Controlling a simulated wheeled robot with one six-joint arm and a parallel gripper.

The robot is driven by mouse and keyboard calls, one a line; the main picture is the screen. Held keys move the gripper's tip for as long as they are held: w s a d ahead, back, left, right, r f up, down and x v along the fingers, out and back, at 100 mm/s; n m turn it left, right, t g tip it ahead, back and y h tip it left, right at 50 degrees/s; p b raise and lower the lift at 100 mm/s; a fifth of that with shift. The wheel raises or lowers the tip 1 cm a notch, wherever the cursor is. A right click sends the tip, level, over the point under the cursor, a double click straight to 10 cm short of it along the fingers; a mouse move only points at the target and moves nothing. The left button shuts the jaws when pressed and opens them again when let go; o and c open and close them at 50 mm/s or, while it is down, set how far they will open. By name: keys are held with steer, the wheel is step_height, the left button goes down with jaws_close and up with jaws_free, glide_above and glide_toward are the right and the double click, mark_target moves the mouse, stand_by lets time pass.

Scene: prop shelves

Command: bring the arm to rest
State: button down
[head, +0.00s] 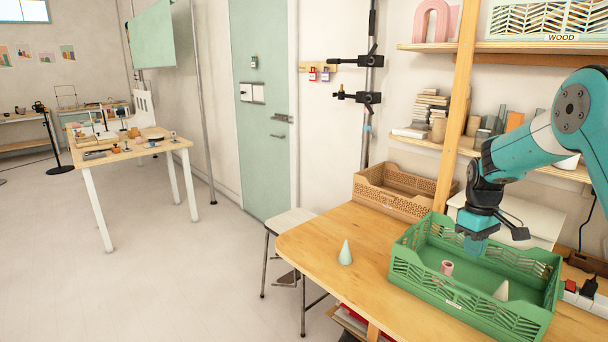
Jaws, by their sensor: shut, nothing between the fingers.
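My arm reaches in from the right side of the head view. My gripper (474,244) points down over the green crate (468,308), near its back left part. It is shut and holds nothing. The fingertips are small in this view, and I cannot tell their exact height above the crate floor.
The green crate holds a pink cylinder (447,268) and a pale cone (501,291). A light green cone (345,253) stands on the wooden table (330,235). A brown crate (400,190) sits behind. Shelves (535,47) rise at the back right. A power strip (585,298) lies right.

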steer(key=s+a+r+n+t, duration=0.1)
steer(key=s+a+r, duration=0.4)
steer(key=a+r, duration=0.5)
steer(key=s+a+r+n+y, duration=0.1)
steer(key=s+a+y, duration=0.1)
steer(key=s+a, duration=0.7)
steer(key=s+a+r+y, duration=0.2)
steer(key=s+a, duration=0.8)
steer(key=s, duration=0.8)
steer(key=shift+s+a+r+n, duration=0.2)
steer(key=shift+r+n, duration=0.1)
steer(key=shift+n, duration=0.1)
